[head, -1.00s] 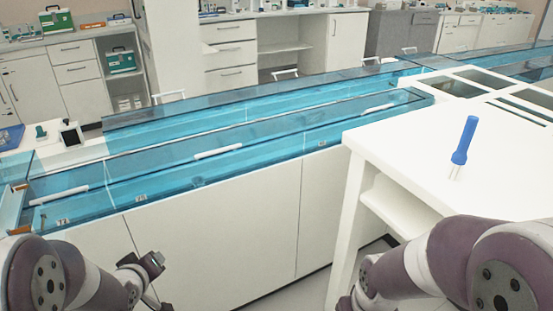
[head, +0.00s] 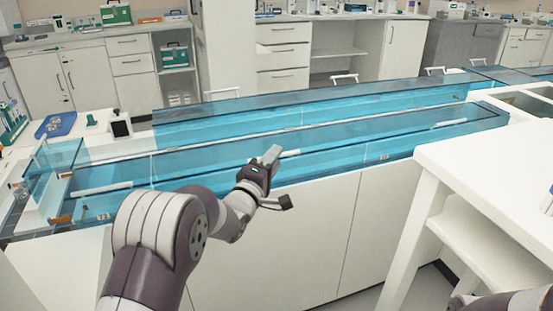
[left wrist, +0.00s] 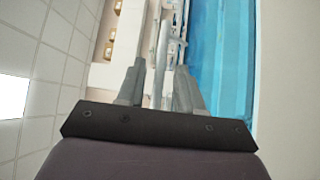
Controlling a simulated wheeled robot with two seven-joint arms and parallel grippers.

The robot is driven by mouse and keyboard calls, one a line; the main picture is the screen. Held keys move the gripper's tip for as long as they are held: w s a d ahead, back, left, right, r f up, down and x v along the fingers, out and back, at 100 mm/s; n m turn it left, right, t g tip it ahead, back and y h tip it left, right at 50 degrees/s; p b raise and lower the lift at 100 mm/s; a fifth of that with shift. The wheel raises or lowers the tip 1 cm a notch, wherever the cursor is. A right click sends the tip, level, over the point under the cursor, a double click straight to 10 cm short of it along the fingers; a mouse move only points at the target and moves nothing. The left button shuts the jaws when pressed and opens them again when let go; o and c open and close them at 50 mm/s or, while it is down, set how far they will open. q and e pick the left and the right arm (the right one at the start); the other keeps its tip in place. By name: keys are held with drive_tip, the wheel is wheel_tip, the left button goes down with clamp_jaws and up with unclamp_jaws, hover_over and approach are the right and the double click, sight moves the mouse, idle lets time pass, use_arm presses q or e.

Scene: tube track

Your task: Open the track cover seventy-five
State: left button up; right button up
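The track is a long row of blue see-through covers (head: 350,142) on a white cabinet. White handle bars show at the left (head: 102,188), in the middle (head: 290,153) and at the right (head: 450,124). Small number labels are on the front edge, but I cannot read seventy-five. My left gripper (head: 271,155) is in front of the track, its tip overlapping the left end of the middle handle; contact cannot be told. My right gripper is out of view.
A white table (head: 495,155) stands at the right front, close to the track. A blue tray (head: 55,125) and a small black-faced device (head: 121,124) are behind the track's left end. White cabinets (head: 120,60) line the back wall.

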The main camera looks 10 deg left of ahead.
use_arm(q)
drive_tip(key=shift+x, duration=1)
drive_tip(key=shift+c, duration=0.3)
